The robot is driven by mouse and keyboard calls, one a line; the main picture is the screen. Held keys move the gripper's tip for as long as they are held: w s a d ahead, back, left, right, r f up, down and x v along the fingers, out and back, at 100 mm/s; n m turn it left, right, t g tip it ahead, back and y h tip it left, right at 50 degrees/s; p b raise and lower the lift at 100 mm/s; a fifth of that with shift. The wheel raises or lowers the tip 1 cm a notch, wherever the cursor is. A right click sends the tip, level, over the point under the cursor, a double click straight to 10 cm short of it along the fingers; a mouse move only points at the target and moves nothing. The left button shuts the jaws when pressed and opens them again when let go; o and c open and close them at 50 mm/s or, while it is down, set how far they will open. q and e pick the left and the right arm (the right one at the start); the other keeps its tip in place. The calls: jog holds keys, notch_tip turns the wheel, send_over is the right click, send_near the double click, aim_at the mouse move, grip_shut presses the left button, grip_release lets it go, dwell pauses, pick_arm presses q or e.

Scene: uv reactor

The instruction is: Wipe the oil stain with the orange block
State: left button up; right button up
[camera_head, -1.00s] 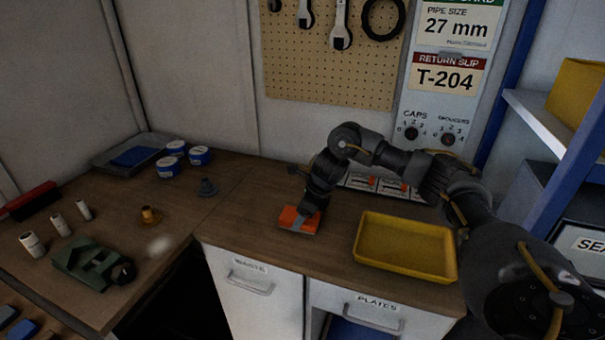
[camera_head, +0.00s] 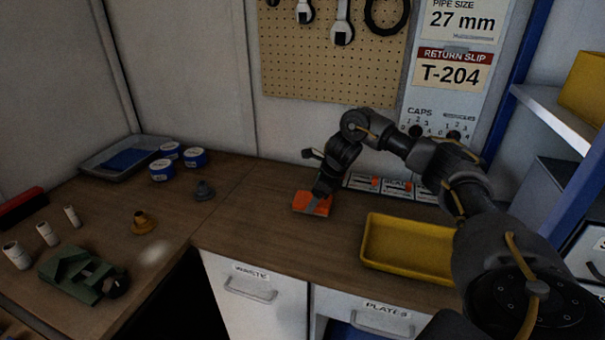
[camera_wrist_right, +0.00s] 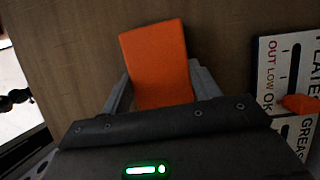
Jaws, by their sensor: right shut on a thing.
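The orange block (camera_head: 312,203) is at the wooden counter beside the yellow tray, under my right gripper (camera_head: 321,196). In the right wrist view the orange block (camera_wrist_right: 157,65) sits between the two grey fingers of my right gripper (camera_wrist_right: 159,90), which is shut on it. I cannot tell whether the block touches the counter. A pale, shiny patch (camera_head: 154,252) on the left part of the counter may be the oil stain or a reflection; I cannot tell. My left gripper is not in view.
A yellow tray (camera_head: 366,250) stands right of the block. On the left are a green vise-like tool (camera_head: 75,272), an orange-brown fitting (camera_head: 144,222), white cylinders, blue-and-white cans (camera_head: 162,170) and a grey tray (camera_head: 95,163). Labelled panels (camera_head: 395,187) stand behind the gripper. The counter between block and fitting is mostly clear.

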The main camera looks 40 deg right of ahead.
jog(key=r, duration=0.1)
jog(key=p, duration=0.1)
jog(key=r, duration=0.1)
jog(key=shift+w+d+r+p, duration=0.2)
jog(key=shift+d+r+p, duration=0.1)
jog(key=shift+p, duration=0.1)
jog(key=shift+s+a+r+p, duration=0.1)
jog(key=shift+r+p, duration=0.4)
jog(key=shift+r, duration=0.1)
jog(key=shift+s+a+r+p, duration=0.1)
jog(key=shift+r+p, duration=0.35)
jog(key=shift+r, duration=0.15)
notch_tip(320, 180, up, 2)
jog(key=shift+w+p, duration=0.15)
jog(key=shift+p, duration=0.8)
jog(key=shift+r+p, duration=0.45)
jog(key=shift+r, duration=0.2)
